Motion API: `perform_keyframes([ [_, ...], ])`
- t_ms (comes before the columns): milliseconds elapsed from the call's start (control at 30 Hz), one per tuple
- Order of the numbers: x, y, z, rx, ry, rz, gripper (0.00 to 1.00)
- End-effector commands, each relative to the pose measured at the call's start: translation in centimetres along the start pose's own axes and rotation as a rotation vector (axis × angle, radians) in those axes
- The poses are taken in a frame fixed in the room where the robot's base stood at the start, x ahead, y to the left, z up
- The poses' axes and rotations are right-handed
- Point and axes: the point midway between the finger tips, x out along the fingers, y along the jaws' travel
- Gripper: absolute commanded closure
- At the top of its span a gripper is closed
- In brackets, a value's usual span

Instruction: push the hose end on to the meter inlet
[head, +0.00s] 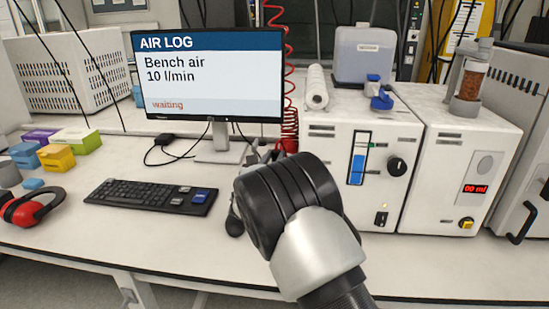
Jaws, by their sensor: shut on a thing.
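A red coiled hose (290,120) hangs to the right of the monitor and runs down behind my arm. My gripper (266,154) shows only in part above the thick black wrist, at the foot of the coil. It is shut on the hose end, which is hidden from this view.
The monitor (210,75) reads "waiting". A keyboard (150,196) and red ear defenders (35,207) lie left. The bench front is clear at right.

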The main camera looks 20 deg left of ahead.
Motion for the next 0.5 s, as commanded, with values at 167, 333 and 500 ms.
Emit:
perform_keyframes([
  [167, 0.01, 0.01, -0.24, 0.000, -0.001, 0.000, 1.00],
  [333, 0.01, 0.01, -0.44, 0.000, -0.001, 0.000, 1.00],
  [500, 0.00, 0.01, -0.66, 0.000, -0.001, 0.000, 1.00],
])
